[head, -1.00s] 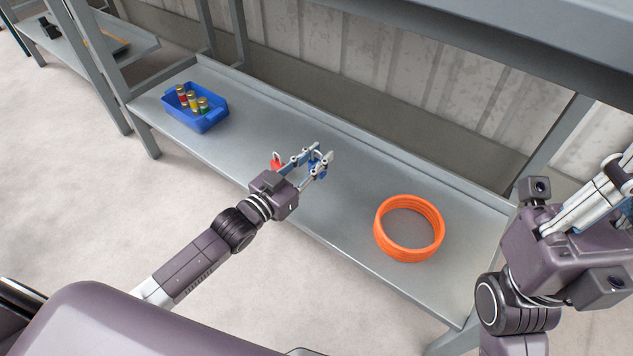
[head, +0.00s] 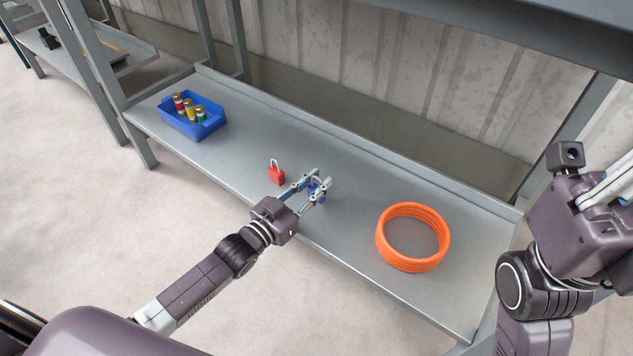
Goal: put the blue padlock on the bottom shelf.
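The blue padlock (head: 315,191) is between the fingers of my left gripper (head: 320,190), low over the bottom shelf (head: 340,224) near the middle of its length. The fingers close around the padlock and hide part of it. I cannot tell whether the padlock touches the shelf surface. My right gripper (head: 612,185) is at the right edge of the head view, with its fingers cut off by the frame.
A red padlock (head: 276,175) stands on the shelf just left of my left gripper. A blue bin (head: 189,127) with several small cans stands at the left end. An orange coil (head: 412,265) lies on the right part. A shelf post (head: 575,125) rises at the right.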

